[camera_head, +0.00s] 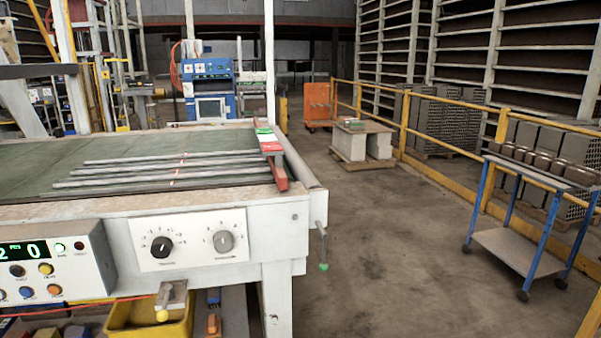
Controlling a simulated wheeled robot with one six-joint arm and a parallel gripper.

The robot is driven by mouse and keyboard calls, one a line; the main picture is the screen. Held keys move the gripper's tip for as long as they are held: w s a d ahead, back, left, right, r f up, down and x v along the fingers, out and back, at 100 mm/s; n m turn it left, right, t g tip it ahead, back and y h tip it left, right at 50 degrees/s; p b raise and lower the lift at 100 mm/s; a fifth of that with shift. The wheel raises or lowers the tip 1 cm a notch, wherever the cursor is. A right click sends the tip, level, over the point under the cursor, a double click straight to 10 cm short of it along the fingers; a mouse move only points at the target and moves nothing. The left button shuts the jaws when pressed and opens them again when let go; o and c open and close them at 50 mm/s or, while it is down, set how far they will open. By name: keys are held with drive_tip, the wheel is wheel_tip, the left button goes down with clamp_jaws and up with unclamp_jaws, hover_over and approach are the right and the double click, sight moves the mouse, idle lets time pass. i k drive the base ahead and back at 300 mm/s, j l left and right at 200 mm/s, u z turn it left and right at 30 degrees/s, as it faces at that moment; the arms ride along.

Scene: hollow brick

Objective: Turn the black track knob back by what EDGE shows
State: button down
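The black knob (161,247) sits on the left side of a white dial plate (190,240) on the front of the conveyor table. Numbers ring it, and the small label under it is too blurred to read for certain. A grey knob (223,241) sits to its right. A control box (50,270) at the left edge has a green-lit display (24,251) showing "2" and "0", cut off on the left. I cannot read the word EDGE anywhere. My gripper is not in view.
Several long grey strips (165,170) lie on the green belt (60,145), crossed by a red line. A yellow-tipped lever (163,312) and green-tipped handle (323,266) stick out. The floor (390,240) is clear to the right, before a blue-legged cart (525,230).

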sight(162, 247)
drive_tip(key=u, duration=1.3)
